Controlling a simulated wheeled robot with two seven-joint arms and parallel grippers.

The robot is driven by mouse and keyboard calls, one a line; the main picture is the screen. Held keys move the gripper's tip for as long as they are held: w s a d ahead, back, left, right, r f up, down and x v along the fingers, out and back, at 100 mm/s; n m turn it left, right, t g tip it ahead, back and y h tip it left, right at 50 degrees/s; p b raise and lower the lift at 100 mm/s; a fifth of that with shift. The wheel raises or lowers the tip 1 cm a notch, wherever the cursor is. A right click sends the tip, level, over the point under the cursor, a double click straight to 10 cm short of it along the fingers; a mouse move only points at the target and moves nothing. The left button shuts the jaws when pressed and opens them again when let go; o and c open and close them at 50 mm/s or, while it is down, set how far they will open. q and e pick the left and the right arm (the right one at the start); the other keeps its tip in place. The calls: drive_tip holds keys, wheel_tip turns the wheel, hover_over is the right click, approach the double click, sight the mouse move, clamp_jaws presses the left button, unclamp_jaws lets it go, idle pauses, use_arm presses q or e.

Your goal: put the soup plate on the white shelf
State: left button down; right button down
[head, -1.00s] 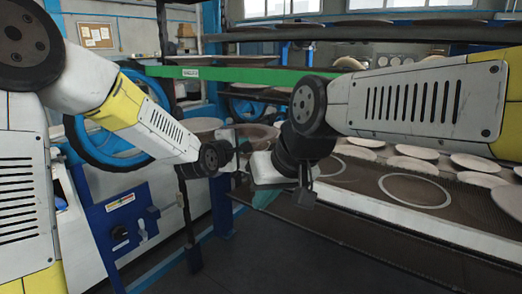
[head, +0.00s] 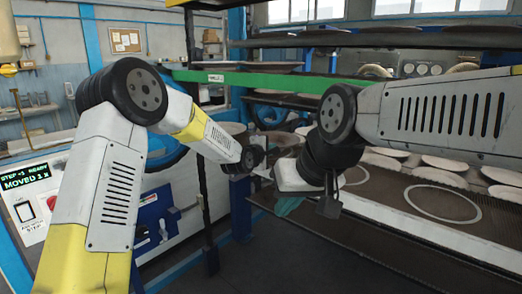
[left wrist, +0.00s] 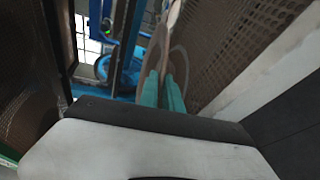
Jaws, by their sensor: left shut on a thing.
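The brown soup plate (head: 279,139) shows in part in the head view, beyond the end of my left arm. In the left wrist view the plate (left wrist: 180,60) stands nearly edge-on between the teal fingers of my left gripper (left wrist: 164,92), which is shut on it. The white-edged shelf (head: 395,213) has a mesh surface with a pale ring marked on it. Its white edge (left wrist: 258,66) runs close beside the plate in the left wrist view. My right gripper (head: 290,205), with teal fingers, hangs by the shelf's left end; its opening is hidden.
Several pale plates (head: 440,177) lie on the rack behind the white edge. A green-edged shelf (head: 285,80) with plates spans above. A dark upright post (head: 203,200) and a blue control box (head: 160,218) stand left. Dark floor is open in front.

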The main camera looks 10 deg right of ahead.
use_arm(q)
drive_tip(key=c, duration=1.5)
unclamp_jaws()
drive_tip(key=shift+f, duration=0.1)
drive_tip(key=shift+s+a, duration=0.1)
drive_tip(key=s+a+r+m+g+y, duration=0.2)
drive_tip(key=s+a+r+m+y, duration=0.15)
drive_tip(key=s+a, duration=0.85)
drive_tip(key=s+a+r+m+g+y, duration=0.1)
drive_tip(key=s+a+r+m+y, duration=0.2)
drive_tip(key=s+a, duration=0.9)
drive_tip(key=s+a+m+g, duration=0.1)
drive_tip(key=s+a+m, duration=0.1)
drive_tip(key=s+a, duration=0.2)
drive_tip(key=s+a+f+m+g, duration=0.1)
drive_tip(key=s+a+m, duration=0.1)
drive_tip(key=s, duration=0.5)
drive_tip(key=s+a+f+m+g, duration=0.1)
drive_tip(key=s+a+m, duration=0.1)
drive_tip(key=s+a, duration=0.3)
drive_tip(key=shift+s+a+f+g+y, duration=0.1)
drive_tip(key=shift+s+a+g+y, duration=0.2)
drive_tip(key=shift+s, duration=0.25)
